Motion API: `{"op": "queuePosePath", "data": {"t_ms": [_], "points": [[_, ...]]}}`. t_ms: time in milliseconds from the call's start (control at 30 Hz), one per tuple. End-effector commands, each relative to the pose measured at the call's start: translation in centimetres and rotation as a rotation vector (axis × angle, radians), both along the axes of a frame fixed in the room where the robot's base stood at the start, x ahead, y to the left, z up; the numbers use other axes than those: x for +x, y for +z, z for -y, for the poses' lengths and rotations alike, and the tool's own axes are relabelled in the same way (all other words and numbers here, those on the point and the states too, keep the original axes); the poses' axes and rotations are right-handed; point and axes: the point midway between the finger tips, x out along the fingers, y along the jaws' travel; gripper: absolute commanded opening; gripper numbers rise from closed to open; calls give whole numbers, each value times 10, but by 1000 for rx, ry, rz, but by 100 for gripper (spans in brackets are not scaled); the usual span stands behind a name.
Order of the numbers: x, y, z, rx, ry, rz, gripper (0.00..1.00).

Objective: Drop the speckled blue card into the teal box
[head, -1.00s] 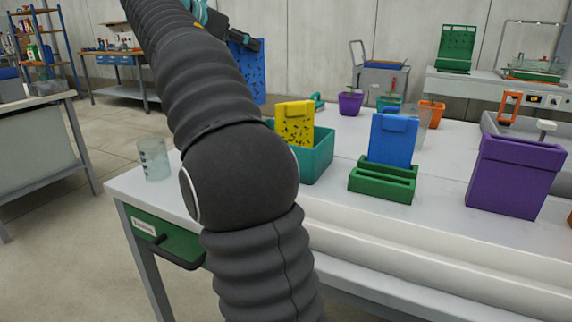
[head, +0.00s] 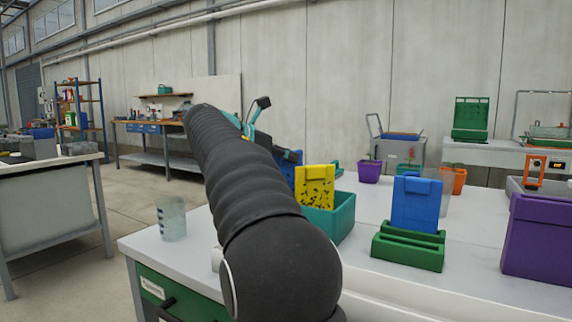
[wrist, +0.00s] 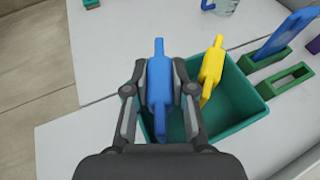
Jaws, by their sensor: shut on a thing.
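The speckled blue card (wrist: 158,80) is held upright between the two fingers of my gripper (wrist: 159,92) in the wrist view. Its lower part is over the left side of the teal box (wrist: 236,122); I cannot tell whether it is below the rim. In the head view the speckled blue card (head: 291,158) shows only partly behind my arm, left of the teal box (head: 336,222). A yellow card with dark speckles (head: 315,186) stands in the box, just right of the held card in the wrist view (wrist: 212,68). My fingertips are hidden in the head view.
A plain blue card (head: 416,205) stands in a green slotted holder (head: 407,250) right of the box. A purple bin (head: 540,240) is further right. A clear beaker (head: 171,219) stands at the table's left end. Bare tabletop lies left of the box.

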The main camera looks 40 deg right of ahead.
Motion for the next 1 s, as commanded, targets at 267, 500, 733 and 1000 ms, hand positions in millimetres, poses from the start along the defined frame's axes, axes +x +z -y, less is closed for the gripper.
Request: {"op": "queuePosePath", "data": {"t_ms": [267, 500, 733, 1000], "points": [[0, -6, 0, -1, 1, 1, 0], [0, -11, 0, -1, 1, -1, 0], [0, -17, 0, -1, 0, 0, 0], [0, -18, 0, -1, 0, 0, 49]]}}
